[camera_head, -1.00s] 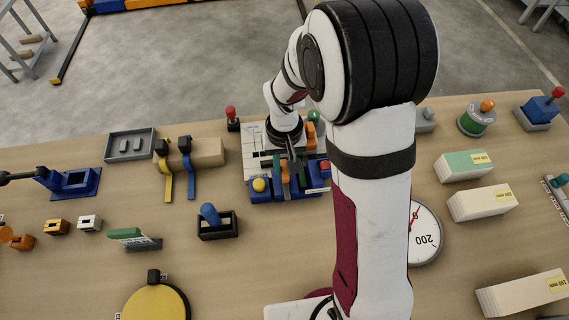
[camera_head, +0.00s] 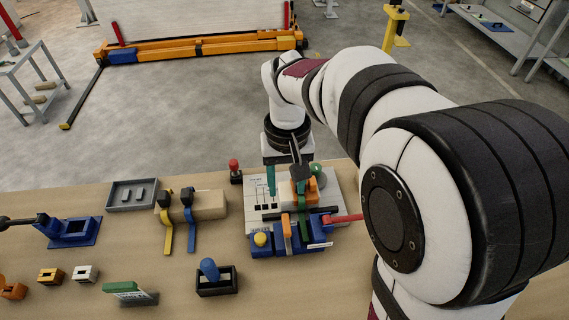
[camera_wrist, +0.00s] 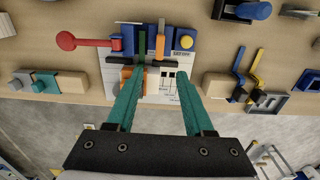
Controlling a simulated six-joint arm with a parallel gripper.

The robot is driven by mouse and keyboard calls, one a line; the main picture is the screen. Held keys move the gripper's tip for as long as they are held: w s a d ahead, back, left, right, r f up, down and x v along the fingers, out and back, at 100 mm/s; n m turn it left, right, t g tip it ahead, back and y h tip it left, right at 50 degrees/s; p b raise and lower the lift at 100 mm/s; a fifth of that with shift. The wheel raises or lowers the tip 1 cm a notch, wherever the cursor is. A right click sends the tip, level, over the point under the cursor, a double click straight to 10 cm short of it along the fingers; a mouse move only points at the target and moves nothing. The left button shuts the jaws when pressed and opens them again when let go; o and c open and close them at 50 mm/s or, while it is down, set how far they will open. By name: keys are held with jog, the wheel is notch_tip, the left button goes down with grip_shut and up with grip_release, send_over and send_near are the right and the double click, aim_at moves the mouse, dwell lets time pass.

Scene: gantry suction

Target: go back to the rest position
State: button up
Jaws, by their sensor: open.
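My gripper (camera_head: 285,180) is open, with nothing between its teal fingers. In the wrist view, the open gripper (camera_wrist: 156,88) spans part of the control panel and stands apart from it. The white panel (camera_head: 258,212) carries a blue lever block (camera_head: 265,247) with an orange lever (camera_head: 287,232), a green lever (camera_head: 303,222) and a yellow knob (camera_head: 260,239). A red lever (camera_head: 347,218) sticks out to the right; its round red end (camera_wrist: 67,41) shows in the wrist view. My arm hides the right part of the bench in the head view.
Left of the panel stand a wooden block (camera_head: 208,204) with yellow and blue levers, a grey tray (camera_head: 119,196) and a blue-handled switch (camera_head: 215,281). A red-knobbed post (camera_head: 235,170) stands near the bench's back edge. Open floor lies behind the bench.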

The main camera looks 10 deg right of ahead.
notch_tip(320, 180, up, 2)
dwell(0.5)
jog(key=s+d+f+m+y, duration=0.1)
jog(key=s+m, duration=0.4)
jog(key=s, duration=1.6)
jog(key=shift+s+f+y, duration=0.35)
jog(key=shift+y, duration=0.05)
